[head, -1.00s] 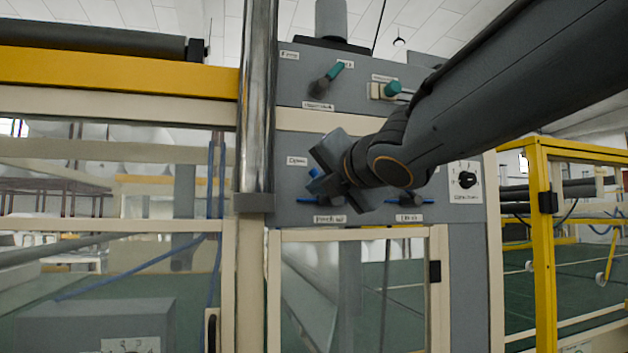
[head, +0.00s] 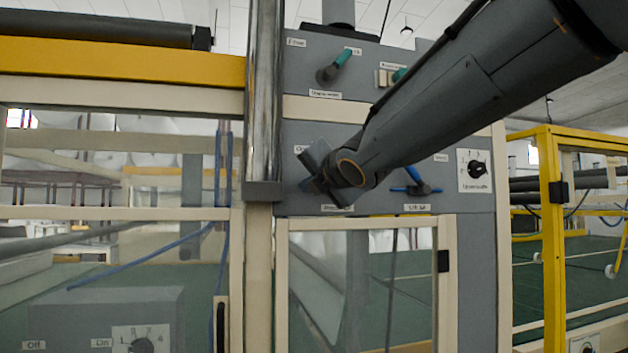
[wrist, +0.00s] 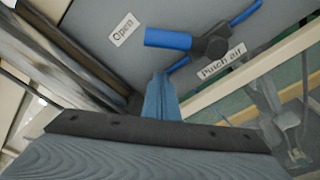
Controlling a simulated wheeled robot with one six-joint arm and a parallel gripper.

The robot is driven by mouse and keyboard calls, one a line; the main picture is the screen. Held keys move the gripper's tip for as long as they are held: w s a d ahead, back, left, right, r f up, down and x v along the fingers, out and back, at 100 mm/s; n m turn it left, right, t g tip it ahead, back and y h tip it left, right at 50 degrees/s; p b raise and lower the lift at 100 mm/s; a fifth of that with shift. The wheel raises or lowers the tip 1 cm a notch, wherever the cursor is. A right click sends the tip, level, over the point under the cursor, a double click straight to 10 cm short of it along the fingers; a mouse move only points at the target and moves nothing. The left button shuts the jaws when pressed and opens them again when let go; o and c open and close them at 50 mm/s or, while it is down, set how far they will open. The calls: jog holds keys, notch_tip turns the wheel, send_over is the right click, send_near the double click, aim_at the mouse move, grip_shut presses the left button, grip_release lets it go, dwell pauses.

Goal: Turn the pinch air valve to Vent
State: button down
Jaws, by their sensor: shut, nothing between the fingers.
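The pinch air valve (wrist: 212,45) shows in the wrist view, with a dark body and thin blue tubes. Its thick blue handle (wrist: 168,40) points left, on the side of the "Open" label (wrist: 122,30). The "Pinch air" label (wrist: 222,61) is just below the body. My gripper (wrist: 160,85) is shut and empty, its tips just below the handle in the picture; I cannot tell whether they touch. In the head view my gripper (head: 318,180) is in front of the valve and hides most of it. No Vent label for this valve is readable.
The Lift air valve (head: 416,185) is to the right on the same grey panel. A rotary knob (head: 475,169) is farther right, and green-handled valves (head: 333,67) are above. A shiny vertical post (head: 264,100) stands close left of my gripper. A framed glass door (head: 365,285) is below.

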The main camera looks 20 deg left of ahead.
jog(key=shift+w+d+r+p, duration=0.15)
jog(key=shift+d+r+p, duration=1.3)
jog(key=shift+p, duration=0.55)
jog(key=shift+d, duration=0.1)
